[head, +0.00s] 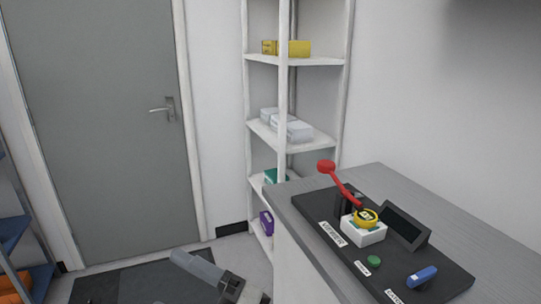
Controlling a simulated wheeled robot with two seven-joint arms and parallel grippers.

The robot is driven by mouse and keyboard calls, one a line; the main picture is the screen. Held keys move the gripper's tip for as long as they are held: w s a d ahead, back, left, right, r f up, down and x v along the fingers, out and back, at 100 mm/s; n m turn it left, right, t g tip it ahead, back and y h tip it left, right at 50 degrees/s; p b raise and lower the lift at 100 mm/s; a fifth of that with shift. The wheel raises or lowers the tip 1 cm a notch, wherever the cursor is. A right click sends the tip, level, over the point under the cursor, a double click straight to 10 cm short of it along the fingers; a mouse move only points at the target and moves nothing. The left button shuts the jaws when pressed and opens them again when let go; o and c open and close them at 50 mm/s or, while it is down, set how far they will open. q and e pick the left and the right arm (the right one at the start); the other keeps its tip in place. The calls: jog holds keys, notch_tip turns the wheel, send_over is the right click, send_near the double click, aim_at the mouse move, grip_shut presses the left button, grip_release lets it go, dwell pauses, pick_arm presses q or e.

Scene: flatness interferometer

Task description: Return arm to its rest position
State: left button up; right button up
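A red arm with a round red knob (326,167) slopes up and to the left above a black instrument base (318,205) on the grey bench. Its lower end is by a yellow round piece (367,217) on a white block (364,234). Whether the arm touches the yellow piece I cannot tell. A grey part of one of my arms shows at the bottom, left of the bench and well apart from the red arm. It is cut off by the frame edge, and no clear pair of fingertips shows. My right gripper is not in view.
A dark tilted screen (405,226), a green button (374,261) and a blue handle (422,276) sit on the base. The grey bench (450,220) has bare room behind. A white shelf rack (300,62) and a grey door (95,120) stand behind.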

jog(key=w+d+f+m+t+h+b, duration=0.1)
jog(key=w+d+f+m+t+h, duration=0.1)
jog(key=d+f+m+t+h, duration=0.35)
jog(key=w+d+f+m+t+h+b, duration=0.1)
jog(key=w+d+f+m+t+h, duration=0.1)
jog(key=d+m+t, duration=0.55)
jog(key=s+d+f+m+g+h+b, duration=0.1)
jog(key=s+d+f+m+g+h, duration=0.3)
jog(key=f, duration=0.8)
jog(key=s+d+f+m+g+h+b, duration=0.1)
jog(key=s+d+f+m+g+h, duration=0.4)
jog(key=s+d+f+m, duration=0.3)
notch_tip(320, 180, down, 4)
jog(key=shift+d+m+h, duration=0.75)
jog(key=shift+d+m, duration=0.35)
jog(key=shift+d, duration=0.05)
